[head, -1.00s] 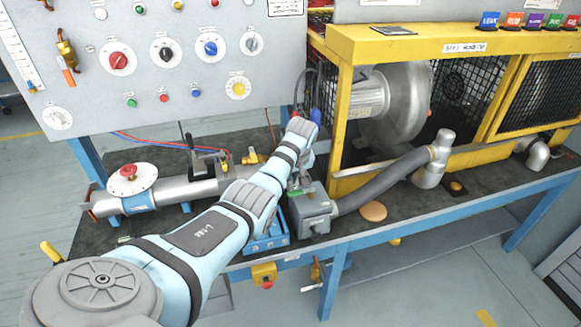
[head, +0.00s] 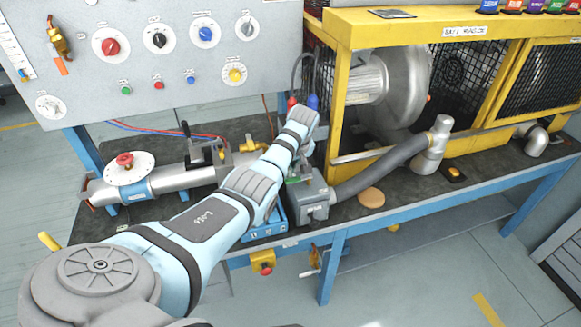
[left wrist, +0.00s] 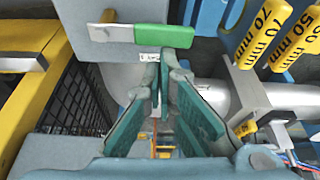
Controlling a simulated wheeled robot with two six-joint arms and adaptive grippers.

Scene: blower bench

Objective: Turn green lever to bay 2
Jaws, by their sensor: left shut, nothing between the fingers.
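The green lever (left wrist: 164,36) has a green grip and a bare metal end, and lies across the face of a grey box in the left wrist view. In the head view the grey box (head: 315,203) stands at the bench's front, joined to a grey hose; the lever shows there only as a small green bit beside my arm. My left gripper (left wrist: 160,68) is shut and empty, its teal fingertips just below the green grip in the wrist view. I cannot tell whether they touch it. My forearm hides much of the gripper in the head view. My right gripper is out of view.
A grey hose (head: 380,168) runs right from the box past a round tan disc (head: 371,198). A yellow blower cage (head: 345,90) stands behind. A metal pipe (head: 170,180) with a red-knobbed flange lies at left. A control panel (head: 110,80) rises at the back left.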

